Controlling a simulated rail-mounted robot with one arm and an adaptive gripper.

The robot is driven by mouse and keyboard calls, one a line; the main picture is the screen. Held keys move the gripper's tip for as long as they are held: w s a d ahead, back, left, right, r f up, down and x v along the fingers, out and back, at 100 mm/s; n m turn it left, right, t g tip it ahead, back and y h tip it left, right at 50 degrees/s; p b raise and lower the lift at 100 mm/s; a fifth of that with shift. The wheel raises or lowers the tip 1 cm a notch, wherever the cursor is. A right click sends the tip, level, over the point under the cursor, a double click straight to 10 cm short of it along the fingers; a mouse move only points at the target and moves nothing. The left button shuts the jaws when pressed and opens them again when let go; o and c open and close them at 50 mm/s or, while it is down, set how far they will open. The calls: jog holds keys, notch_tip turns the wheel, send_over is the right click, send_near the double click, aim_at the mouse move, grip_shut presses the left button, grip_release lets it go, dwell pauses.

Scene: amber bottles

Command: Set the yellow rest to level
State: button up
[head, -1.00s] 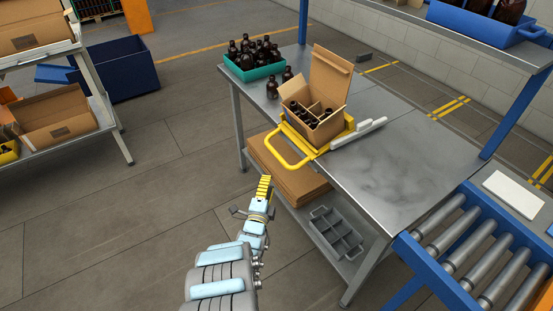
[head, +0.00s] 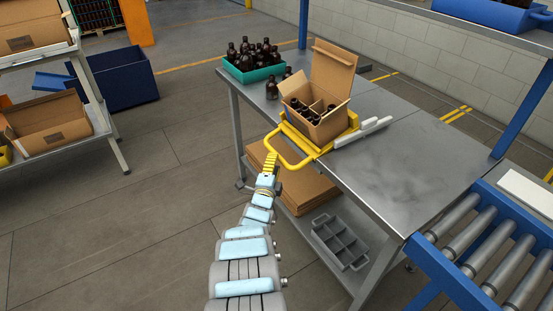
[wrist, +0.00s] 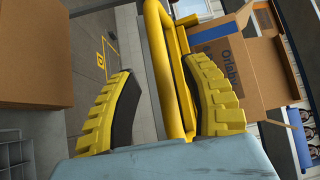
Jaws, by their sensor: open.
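The yellow rest (head: 325,143) stands on the metal table, with a looped handle (head: 283,160) reaching over the table's near-left edge. An open cardboard box (head: 315,127) with dark bottles and dividers sits on it and appears tilted. My gripper (head: 271,160) is at the left side of the handle loop. In the wrist view, my gripper (wrist: 160,70) has its two yellow ribbed fingers spread, with the yellow handle bar (wrist: 162,50) showing between them. The gap looks clear on the left finger's side; contact on the right cannot be told. The box (wrist: 235,60) shows beyond the right finger.
A teal crate of amber bottles (head: 233,70) and loose bottles (head: 271,90) stand at the table's back left. Pale bars (head: 363,132) lie right of the rest. Flat cardboard (head: 290,190) and a grey divided tray (head: 340,242) are on the lower shelf. The tabletop's right part is clear (head: 420,160).

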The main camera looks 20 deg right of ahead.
jog(key=shift+b+x, duration=1.05)
jog(key=shift+x, duration=0.5)
jog(key=shift+w+d+b, duration=0.3)
jog(key=shift+w+b, duration=0.1)
jog(key=shift+w, duration=0.1)
grip_shut()
